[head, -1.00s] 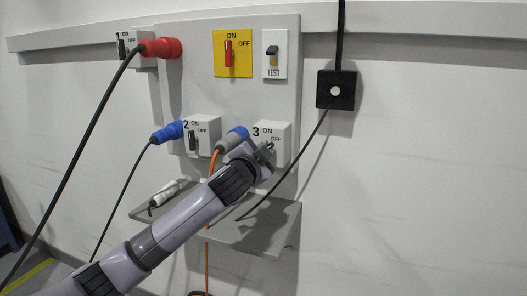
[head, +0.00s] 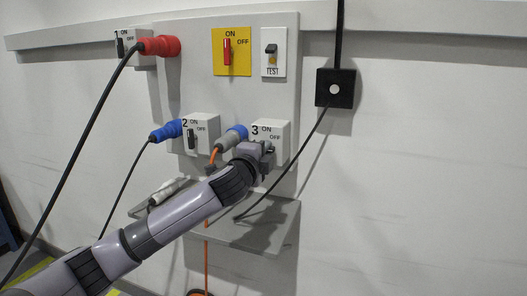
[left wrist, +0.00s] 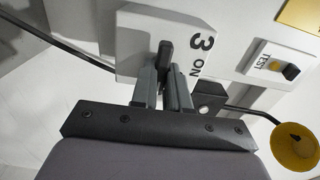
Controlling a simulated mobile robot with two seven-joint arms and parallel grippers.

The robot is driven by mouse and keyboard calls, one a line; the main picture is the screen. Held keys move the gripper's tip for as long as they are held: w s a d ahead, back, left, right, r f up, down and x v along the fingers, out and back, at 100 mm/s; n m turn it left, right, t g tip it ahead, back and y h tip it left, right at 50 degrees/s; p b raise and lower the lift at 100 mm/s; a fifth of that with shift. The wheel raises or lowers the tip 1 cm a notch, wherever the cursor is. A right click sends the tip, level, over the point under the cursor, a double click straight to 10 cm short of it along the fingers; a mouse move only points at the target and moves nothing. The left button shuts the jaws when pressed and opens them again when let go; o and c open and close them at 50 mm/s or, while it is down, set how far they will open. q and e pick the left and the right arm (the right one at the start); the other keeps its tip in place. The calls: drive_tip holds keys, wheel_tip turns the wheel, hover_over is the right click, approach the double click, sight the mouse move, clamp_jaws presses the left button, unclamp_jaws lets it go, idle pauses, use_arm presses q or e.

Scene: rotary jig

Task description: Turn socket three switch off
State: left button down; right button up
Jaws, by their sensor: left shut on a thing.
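Socket three (head: 282,128) is a light grey box with a "3" and ON/OFF marks at the lower right of the grey panel. A blue plug (head: 237,133) with a grey body and orange cable sits in its left side. My left gripper (head: 266,148) is at the front of socket three and hides its switch in the head view. In the left wrist view, the dark switch handle (left wrist: 166,55) stands between the fingers of my left gripper (left wrist: 165,75), which is shut on it. The OFF mark is out of the wrist view. My right gripper is not in view.
Socket two (head: 207,124) with a blue plug is to the left. A red main switch (head: 228,52) on yellow and a test breaker (head: 273,52) are above. A black box (head: 335,89) hangs at right. A grey shelf (head: 277,222) juts out below.

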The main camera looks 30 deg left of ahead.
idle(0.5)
use_arm(q)
drive_tip(key=c, duration=1.1)
unclamp_jaws()
drive_tip(key=shift+s, duration=0.1)
drive_tip(key=shift+b+v, duration=0.8)
drive_tip(key=shift+v, duration=2.7)
drive_tip(key=shift+f, duration=0.1)
